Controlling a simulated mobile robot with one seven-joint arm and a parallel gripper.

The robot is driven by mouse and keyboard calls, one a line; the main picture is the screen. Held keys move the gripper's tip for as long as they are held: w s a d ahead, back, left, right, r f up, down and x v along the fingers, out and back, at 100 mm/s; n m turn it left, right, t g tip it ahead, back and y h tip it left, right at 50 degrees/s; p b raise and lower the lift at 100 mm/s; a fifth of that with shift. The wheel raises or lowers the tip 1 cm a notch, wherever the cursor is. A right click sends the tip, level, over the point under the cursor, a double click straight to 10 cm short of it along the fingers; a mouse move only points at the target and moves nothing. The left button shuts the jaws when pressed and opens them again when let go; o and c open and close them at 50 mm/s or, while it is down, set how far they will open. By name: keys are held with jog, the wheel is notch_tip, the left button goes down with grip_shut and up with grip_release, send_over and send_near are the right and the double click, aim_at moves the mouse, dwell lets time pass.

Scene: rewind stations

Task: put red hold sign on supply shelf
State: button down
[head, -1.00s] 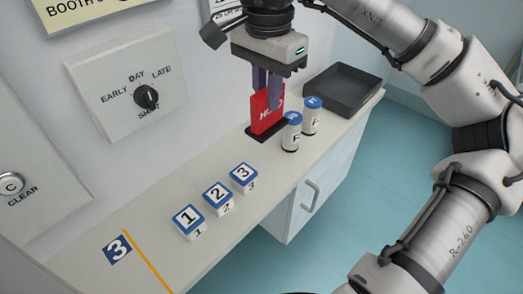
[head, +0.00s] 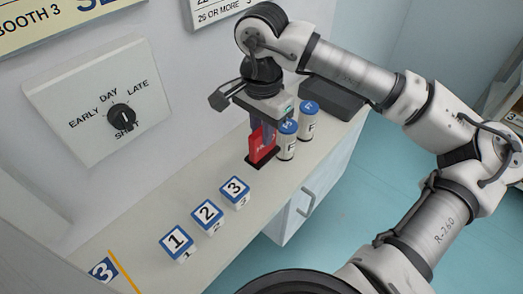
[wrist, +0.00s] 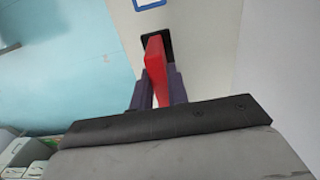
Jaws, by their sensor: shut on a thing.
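The red hold sign (head: 262,146) stands upright at its black base slot on the counter, behind the numbered blocks. My gripper (head: 264,128) is above it with its fingers shut on the sign's upper part. In the wrist view the red sign (wrist: 156,58) sits between my two purple fingers (wrist: 155,88), its far end at the dark slot (wrist: 166,44). I cannot tell whether the sign is clear of the slot. No supply shelf can be made out for certain.
Two white bottles with blue caps (head: 287,142) (head: 307,121) stand close to the right of the sign. A dark tray (head: 334,97) lies at the counter's far end. Blocks 1 (head: 177,242), 2 (head: 207,216) and 3 (head: 235,191) stand nearer. A dial panel (head: 103,98) is on the wall.

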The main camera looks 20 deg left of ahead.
aim_at(262, 154)
notch_tip(262, 154, down, 8)
jog(key=shift+r+p, duration=0.15)
jog(key=shift+p, duration=0.3)
jog(key=shift+f+b, duration=0.2)
jog(key=shift+b, duration=0.1)
jog(key=c, duration=1.4)
grip_release()
jog(key=shift+r, duration=0.1)
jog(key=shift+o, duration=0.2)
jog(key=shift+r, duration=0.1)
notch_tip(262, 154, up, 12)
jog(key=shift+r+b, duration=0.1)
jog(key=shift+b, duration=0.4)
